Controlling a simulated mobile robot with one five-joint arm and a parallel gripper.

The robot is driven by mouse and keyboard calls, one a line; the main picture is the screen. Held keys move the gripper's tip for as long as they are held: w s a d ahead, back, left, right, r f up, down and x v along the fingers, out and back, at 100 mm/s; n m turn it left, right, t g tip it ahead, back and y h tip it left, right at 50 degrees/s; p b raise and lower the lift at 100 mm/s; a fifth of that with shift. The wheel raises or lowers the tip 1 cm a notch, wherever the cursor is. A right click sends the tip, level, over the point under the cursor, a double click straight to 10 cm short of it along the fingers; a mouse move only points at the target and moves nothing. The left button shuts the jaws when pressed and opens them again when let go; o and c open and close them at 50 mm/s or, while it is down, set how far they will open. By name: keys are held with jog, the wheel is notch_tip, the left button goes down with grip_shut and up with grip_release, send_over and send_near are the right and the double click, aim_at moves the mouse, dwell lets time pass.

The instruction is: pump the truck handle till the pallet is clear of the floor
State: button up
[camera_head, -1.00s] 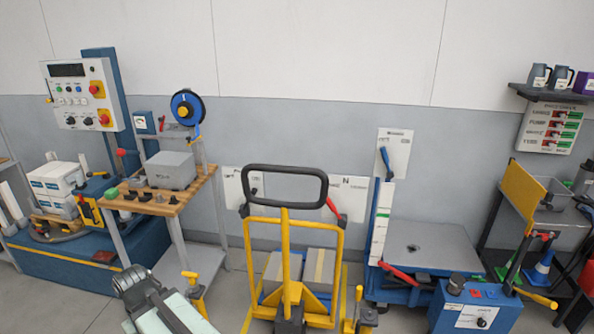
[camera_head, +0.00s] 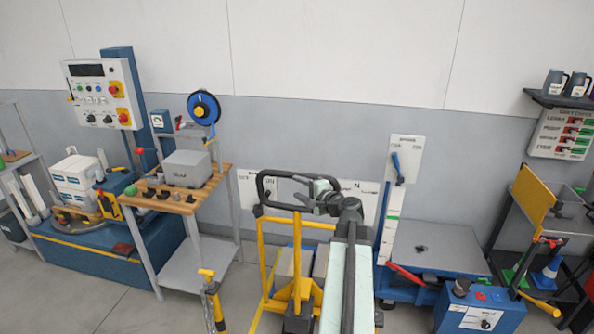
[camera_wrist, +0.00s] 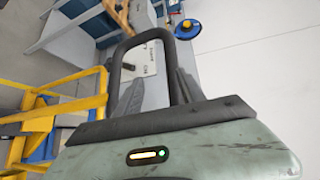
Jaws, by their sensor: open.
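The yellow pallet truck (camera_head: 264,262) stands in the middle, with its black loop handle (camera_head: 266,182) upright at the top. Cartons (camera_head: 285,262) sit low behind the yellow frame, on a blue base. My arm hides part of the load and the truck's right side. I cannot tell the gap under the pallet.
A wooden-topped bench (camera_head: 178,200) with a grey box stands to the left. A blue lift table (camera_head: 440,245) and a blue control box (camera_head: 480,308) stand to the right. A yellow post (camera_head: 212,300) stands on the floor at front left.

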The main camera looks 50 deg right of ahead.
jog(key=s+d+r+m+h, duration=0.1)
jog(key=s+d+r, duration=0.1)
jog(key=d, duration=0.1)
jog(key=b+x, duration=0.1)
jog(key=x, duration=0.7)
jog(key=shift+s+d+f, duration=0.1)
grip_shut()
jog(key=shift+s, duration=0.1)
dwell(0.9)
